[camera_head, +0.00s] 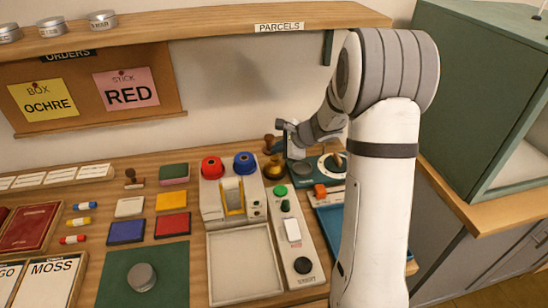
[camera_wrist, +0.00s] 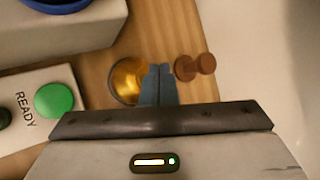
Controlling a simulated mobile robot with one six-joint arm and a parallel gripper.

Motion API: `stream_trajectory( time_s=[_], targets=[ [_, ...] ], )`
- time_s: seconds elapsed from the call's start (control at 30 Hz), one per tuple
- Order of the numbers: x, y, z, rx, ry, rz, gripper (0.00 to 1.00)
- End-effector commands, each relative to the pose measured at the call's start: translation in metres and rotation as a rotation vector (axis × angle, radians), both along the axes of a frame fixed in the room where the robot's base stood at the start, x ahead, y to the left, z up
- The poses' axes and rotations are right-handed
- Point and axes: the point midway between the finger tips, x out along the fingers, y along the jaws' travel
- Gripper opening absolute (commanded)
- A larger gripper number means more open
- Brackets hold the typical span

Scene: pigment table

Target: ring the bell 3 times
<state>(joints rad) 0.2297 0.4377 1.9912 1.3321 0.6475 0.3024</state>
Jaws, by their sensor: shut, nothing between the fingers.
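The bell (camera_head: 275,168) is a small gold dome on the wooden table, behind the green-buttoned panel. In the wrist view the bell (camera_wrist: 127,80) shows as a gold round shape, its right part hidden behind my fingers. My gripper (camera_wrist: 160,68) is shut and empty, with its blue-grey fingertips over or beside the bell's right side. I cannot tell whether they touch it. In the head view my gripper (camera_head: 281,126) is above and slightly right of the bell.
A brown wooden-handled stamp (camera_wrist: 197,66) stands just right of my fingertips. A panel with a green READY button (camera_wrist: 54,100) lies to the left. A machine with red and blue knobs (camera_head: 228,195) stands left of the bell. A shelf (camera_head: 200,22) overhangs the back.

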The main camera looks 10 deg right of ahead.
Motion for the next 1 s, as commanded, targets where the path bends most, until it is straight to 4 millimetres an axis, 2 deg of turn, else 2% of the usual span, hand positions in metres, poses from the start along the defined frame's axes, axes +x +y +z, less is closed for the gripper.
stream_trajectory(
  time_s=[1.0],
  targets=[
    [-0.0001, 0.0002, -0.0081, 0.000, 0.000, 0.000, 0.00]
  ],
)
